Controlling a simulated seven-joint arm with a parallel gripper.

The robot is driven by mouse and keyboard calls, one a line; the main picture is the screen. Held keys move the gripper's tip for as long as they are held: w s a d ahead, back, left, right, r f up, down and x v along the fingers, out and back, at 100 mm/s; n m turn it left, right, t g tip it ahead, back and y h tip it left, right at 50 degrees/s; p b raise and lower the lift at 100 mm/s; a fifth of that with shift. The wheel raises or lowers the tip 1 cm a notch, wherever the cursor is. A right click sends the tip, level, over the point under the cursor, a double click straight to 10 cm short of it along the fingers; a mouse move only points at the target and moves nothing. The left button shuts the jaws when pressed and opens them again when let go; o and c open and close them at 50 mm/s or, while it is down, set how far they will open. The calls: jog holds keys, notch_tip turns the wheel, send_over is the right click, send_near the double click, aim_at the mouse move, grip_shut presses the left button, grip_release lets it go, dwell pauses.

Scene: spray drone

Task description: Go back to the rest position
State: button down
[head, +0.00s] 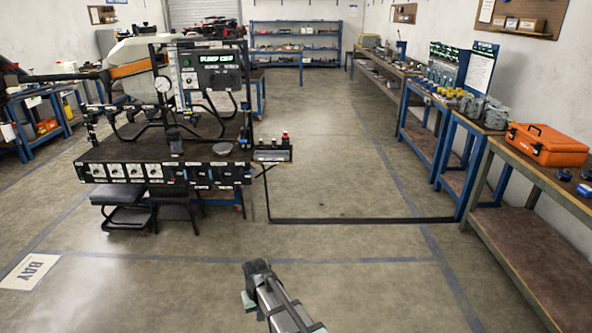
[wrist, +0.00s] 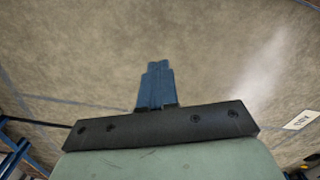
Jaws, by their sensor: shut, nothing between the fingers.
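My gripper shows in the wrist view (wrist: 157,85) with its blue fingers together and nothing between them. Bare concrete floor lies beyond the fingertips. In the head view my arm (head: 275,300) rises from the bottom edge, a little left of the middle, over open floor. The fingers cannot be made out in the head view. My arm is clear of the test bench and the workbenches and touches nothing that I can see.
A black test bench (head: 130,152) with gauges and a lit display stands at the left. Workbenches line the right wall, one holding an orange toolbox (head: 541,146). A dark strip (head: 360,220) crosses the floor between them. The middle floor is otherwise open.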

jog(key=s+d+f+m, duration=0.1)
jog(key=s+d+m, duration=0.15)
jog(key=d, duration=1.15)
jog(key=s+d+f+m, duration=0.2)
jog(key=s+d, duration=0.2)
jog(key=d, duration=1.1)
jog(key=s+f+g, duration=0.3)
jog(key=s+f, duration=0.7)
jog(key=s, duration=0.5)
jog(key=s+f+g, duration=0.3)
jog(key=s+f, duration=0.7)
jog(key=s, duration=0.5)
jog(key=shift+a+f+g, duration=0.15)
jog(key=shift+f+g, duration=0.05)
jog(key=shift+g, duration=0.2)
